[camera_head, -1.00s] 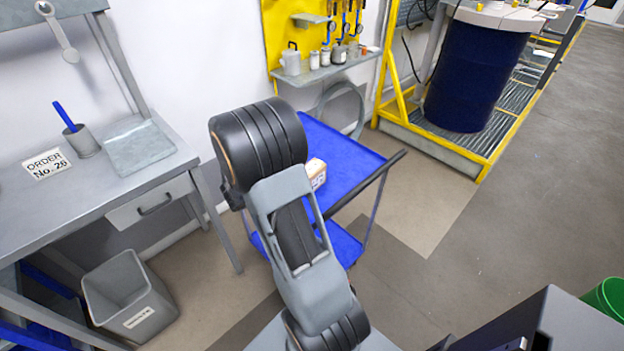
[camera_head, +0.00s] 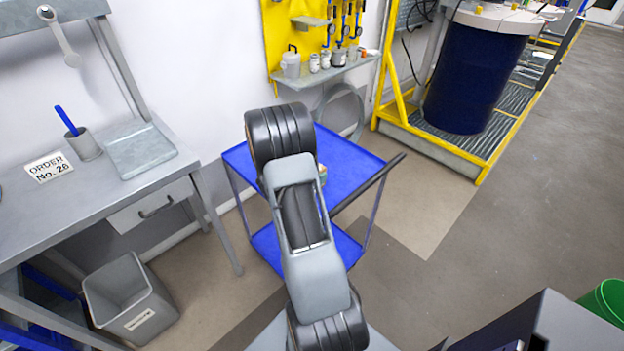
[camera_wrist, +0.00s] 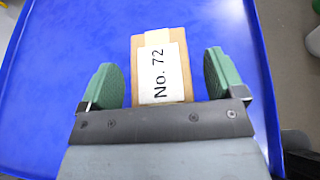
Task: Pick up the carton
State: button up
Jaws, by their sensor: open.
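The carton (camera_wrist: 163,66) is a small brown box with a white label reading "No. 72". In the wrist view it lies on the blue cart top (camera_wrist: 255,60), between the two green finger pads of my gripper (camera_wrist: 161,80). The gripper is open, with a gap on each side of the carton. The lower end of the carton is hidden behind the gripper body. In the head view my arm hides most of the carton; a small part (camera_head: 322,173) shows at the arm's right edge on the cart.
The blue cart (camera_head: 350,165) has a dark handle at its right. A grey desk (camera_head: 90,200) stands at the left with a bin (camera_head: 130,300) below. A yellow-framed platform with a dark blue drum (camera_head: 475,80) stands behind at the right.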

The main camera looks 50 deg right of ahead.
jog(key=shift+d, duration=0.1)
jog(key=c, duration=1)
jog(key=shift+c, duration=0.5)
jog(key=shift+r, duration=0.1)
